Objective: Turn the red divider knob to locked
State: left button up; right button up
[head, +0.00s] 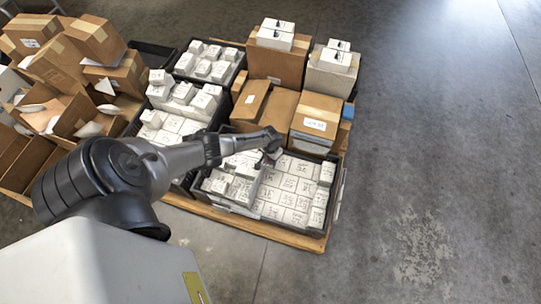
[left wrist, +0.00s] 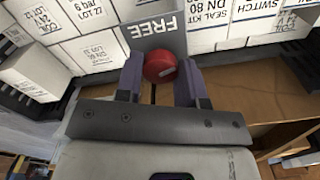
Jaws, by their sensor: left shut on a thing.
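The red divider knob (left wrist: 160,67) sits between the two fingers of my left gripper (left wrist: 158,82) in the left wrist view, and the gripper is shut on it. Behind the knob is a grey plate (left wrist: 155,33) with the word FREE, upside down in this view. In the head view my left gripper (head: 270,153) is over the front crate (head: 285,227) of white boxes, near a grey divider (head: 262,180). The knob is too small or hidden to make out there. My right gripper is in neither view.
White labelled boxes (head: 295,185) fill the crate around the divider. Brown cartons (head: 316,115) stand behind it on the wooden pallet (head: 240,225). More crates and cartons (head: 62,65) are at the left. The concrete floor on the right is clear.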

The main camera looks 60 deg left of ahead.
pick_arm(q)
jog(key=m, duration=0.3)
jog(key=shift+m, duration=0.4)
jog(key=m+b, duration=0.1)
jog(key=m, duration=0.3)
jog(key=shift+m, duration=0.3)
jog(key=m, duration=0.3)
jog(key=shift+m, duration=0.3)
jog(key=m+b, duration=0.1)
jog(key=m, duration=0.1)
jog(key=shift+m, duration=1)
jog(key=shift+r, duration=0.1)
jog(key=shift+m, duration=0.3)
jog(key=o, duration=0.9)
